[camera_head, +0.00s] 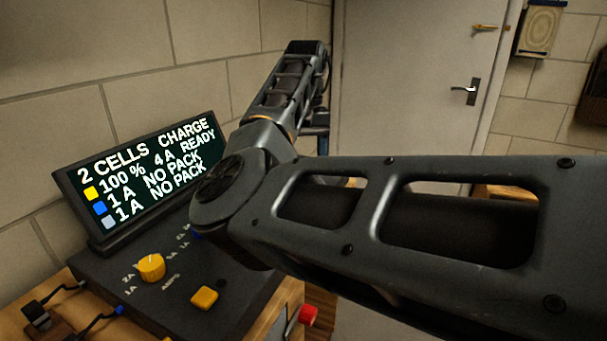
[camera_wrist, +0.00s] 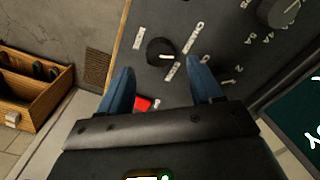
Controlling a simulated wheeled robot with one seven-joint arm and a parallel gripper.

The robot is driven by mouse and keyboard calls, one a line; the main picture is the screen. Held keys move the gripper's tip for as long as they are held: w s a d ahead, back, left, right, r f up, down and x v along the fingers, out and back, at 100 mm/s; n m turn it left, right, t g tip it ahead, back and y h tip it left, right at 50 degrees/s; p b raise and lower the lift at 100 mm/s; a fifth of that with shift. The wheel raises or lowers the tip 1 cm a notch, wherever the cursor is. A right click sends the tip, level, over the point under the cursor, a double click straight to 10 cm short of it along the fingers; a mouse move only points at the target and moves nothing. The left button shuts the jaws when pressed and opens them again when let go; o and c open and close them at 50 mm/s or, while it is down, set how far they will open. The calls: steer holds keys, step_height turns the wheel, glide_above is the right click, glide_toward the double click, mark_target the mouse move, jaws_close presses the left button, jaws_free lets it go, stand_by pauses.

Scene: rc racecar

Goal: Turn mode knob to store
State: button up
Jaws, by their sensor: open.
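My gripper (camera_wrist: 163,66) is open in the wrist view, its two blue fingers apart and empty. A round black knob (camera_wrist: 158,52) with a white pointer mark, likely the mode knob, sits on the dark panel between and just beyond the fingertips. I cannot tell how far the fingertips are from the panel. In the head view my arm hides the gripper and this knob. The charger display (camera_head: 145,175) reads "2 CELLS CHARGE", with "100% 4A READY" below.
A yellow amps knob (camera_head: 151,267) and a yellow button (camera_head: 204,298) are on the charger's top. A wooden box (camera_wrist: 30,90) stands left in the wrist view.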

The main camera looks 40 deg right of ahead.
steer(key=shift+f, duration=2.5)
steer(key=c, duration=1.1)
